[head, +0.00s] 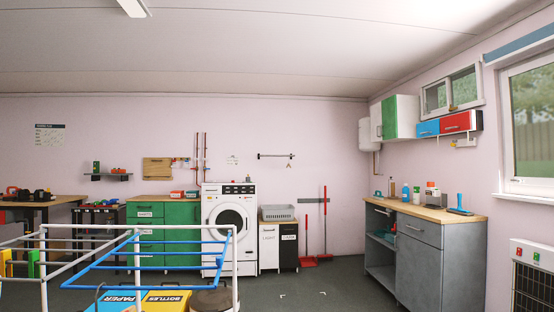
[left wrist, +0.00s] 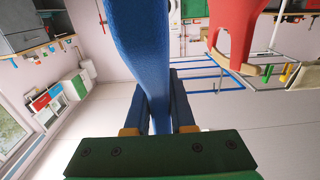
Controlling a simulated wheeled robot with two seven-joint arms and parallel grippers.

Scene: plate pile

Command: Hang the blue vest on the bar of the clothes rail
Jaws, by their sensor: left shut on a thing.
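My left gripper (left wrist: 160,112) shows only in the left wrist view, where its two dark fingers are shut on a blue strip of cloth. This strip is part of the blue vest (left wrist: 137,42), which runs from the fingers up past the top edge of the picture; the rest of it is out of view. A frame of white and blue tubes (head: 150,240) stands low at the front left of the head view, with its blue rods (left wrist: 205,76) also in the wrist view. I cannot tell whether it is the clothes rail. My right gripper is in neither view.
A red garment-like thing (left wrist: 236,30) is close by in the wrist view. Blue and yellow bins (head: 165,300) stand beneath the tube frame. A washing machine (head: 229,225) stands at the back wall and a grey cabinet (head: 420,262) at the right.

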